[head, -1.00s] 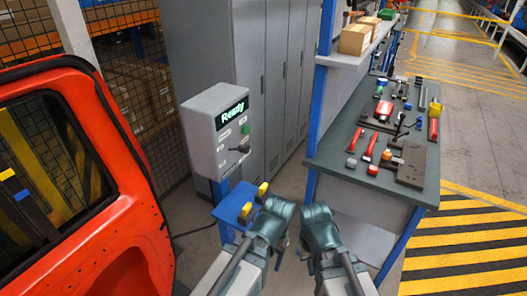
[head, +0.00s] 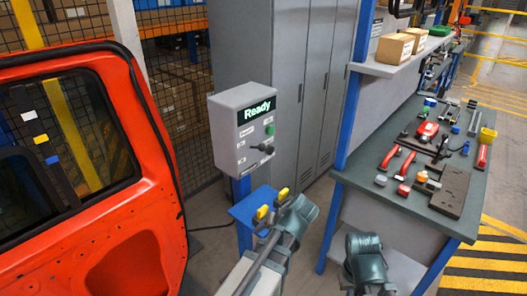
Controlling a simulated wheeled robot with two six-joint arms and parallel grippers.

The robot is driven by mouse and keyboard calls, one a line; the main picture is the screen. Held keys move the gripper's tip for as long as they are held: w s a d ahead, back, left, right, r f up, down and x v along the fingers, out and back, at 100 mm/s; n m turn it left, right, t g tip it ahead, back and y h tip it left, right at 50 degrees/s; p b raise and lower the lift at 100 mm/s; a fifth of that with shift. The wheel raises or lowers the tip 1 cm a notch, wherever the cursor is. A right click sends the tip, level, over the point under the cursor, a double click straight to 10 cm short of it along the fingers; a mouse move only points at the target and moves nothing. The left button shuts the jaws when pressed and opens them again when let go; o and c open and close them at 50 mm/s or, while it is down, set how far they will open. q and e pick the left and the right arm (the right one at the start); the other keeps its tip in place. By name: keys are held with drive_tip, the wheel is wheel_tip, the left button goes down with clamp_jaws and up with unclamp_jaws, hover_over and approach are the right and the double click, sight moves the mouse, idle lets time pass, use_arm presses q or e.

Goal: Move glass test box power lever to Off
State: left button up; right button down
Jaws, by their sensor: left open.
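The grey test box (head: 228,133) stands on a blue post left of centre, with a lit green "Ready" display. Its dark lever (head: 264,148) sticks out from the lower right of the front face; the labels are too small to read. My left gripper (head: 272,204) is open, its two yellow-tipped fingers apart and empty. It is below the box and in front of the blue shelf plate, not touching the lever. My right arm's wrist shows at the bottom right of centre; its jaws are not visible.
A red-orange car door (head: 150,240) stands close on the left. A workbench (head: 400,205) with several tools is on the right, with cardboard boxes (head: 393,47) on the shelf above. Grey lockers (head: 300,90) stand behind the test box. Striped floor lies far right.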

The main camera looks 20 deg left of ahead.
use_arm(q)
drive_tip(key=w+d+r+n+t+y, duration=0.1)
drive_tip(key=w+r+n+t+y, duration=0.2)
drive_tip(key=r, duration=0.6)
drive_tip(key=w+d+r+n+t+y, duration=0.1)
drive_tip(key=w+r+n+t+y, duration=0.2)
drive_tip(key=w+r+y, duration=0.3)
wheel_tip(320, 180, up, 3)
drive_tip(key=shift+w+r+t, duration=0.2)
drive_tip(key=shift+w+t, duration=0.45)
drive_tip(key=shift+t, duration=0.15)
drive_tip(key=shift+d, duration=0.1)
